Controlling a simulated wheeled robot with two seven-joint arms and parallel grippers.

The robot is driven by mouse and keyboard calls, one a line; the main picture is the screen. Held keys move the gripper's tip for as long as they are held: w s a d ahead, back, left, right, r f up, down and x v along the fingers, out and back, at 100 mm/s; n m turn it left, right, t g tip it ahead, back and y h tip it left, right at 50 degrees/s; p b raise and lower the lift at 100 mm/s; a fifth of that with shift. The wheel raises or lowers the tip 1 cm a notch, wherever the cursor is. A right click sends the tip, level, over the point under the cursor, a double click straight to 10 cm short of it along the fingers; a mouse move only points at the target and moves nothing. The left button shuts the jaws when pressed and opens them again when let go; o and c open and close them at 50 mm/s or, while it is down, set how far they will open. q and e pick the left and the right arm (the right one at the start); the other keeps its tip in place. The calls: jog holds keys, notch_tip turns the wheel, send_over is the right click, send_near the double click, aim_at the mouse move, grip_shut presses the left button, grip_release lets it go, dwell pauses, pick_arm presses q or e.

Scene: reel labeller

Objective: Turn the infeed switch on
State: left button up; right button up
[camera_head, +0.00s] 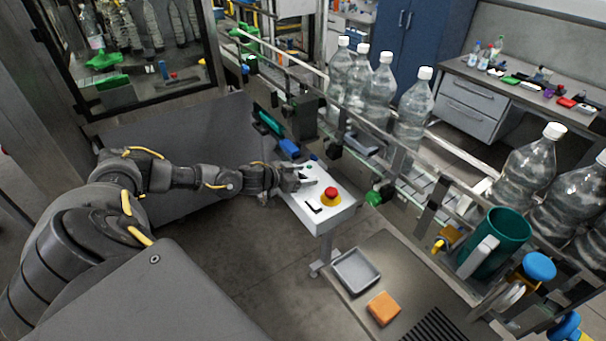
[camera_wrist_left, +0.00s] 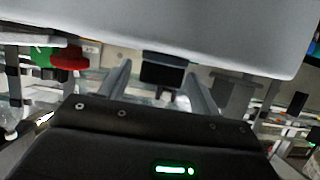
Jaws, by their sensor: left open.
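A white control box (camera_head: 323,212) stands on a post beside the bottle conveyor. On its top are a red mushroom button (camera_head: 331,192) on a yellow base, a small dark and white fitting (camera_head: 314,207) and a small green button (camera_head: 313,165) near the far end. I cannot tell which fitting is the infeed switch. My left gripper (camera_head: 303,180) is at the box's far left part, close above its top and partly covering it; contact is unclear. In the left wrist view my gripper (camera_wrist_left: 160,78) has its fingers apart, with a dark block (camera_wrist_left: 163,72) showing between them. My right gripper is out of view.
The conveyor (camera_head: 410,180) carries clear bottles (camera_head: 413,108) along the right. A grey tray (camera_head: 355,270) and an orange block (camera_head: 383,308) are on the low table in front. Open floor (camera_head: 240,260) lies left of the box.

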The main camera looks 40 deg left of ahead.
pick_arm(q)
jog(key=c, duration=1)
jog(key=shift+a+f+m+h+b, duration=0.15)
jog(key=shift+m+h+b, duration=0.35)
jog(key=shift+b, duration=0.3)
jog(key=m+g+h+b, duration=0.3)
jog(key=m+g+b, duration=0.1)
jog(key=b, duration=0.3)
jog(key=m+g+h+b, duration=0.4)
jog(key=m+b, duration=0.1)
jog(key=b, duration=0.2)
jog(key=shift+w+h, duration=0.1)
jog(key=shift+h, duration=0.2)
jog(key=shift+r+m+g+h+b, duration=0.2)
jog(key=shift+m+g+h+b, duration=0.1)
jog(key=shift+m+g+b, duration=0.9)
jog(key=shift+f+m+g+b, duration=0.1)
jog(key=shift+m+g+b, duration=1.35)
jog(key=shift+m+g, duration=0.7)
jog(key=shift+g, duration=0.35)
jog(key=o, duration=1)
jog(key=shift+d, duration=0.2)
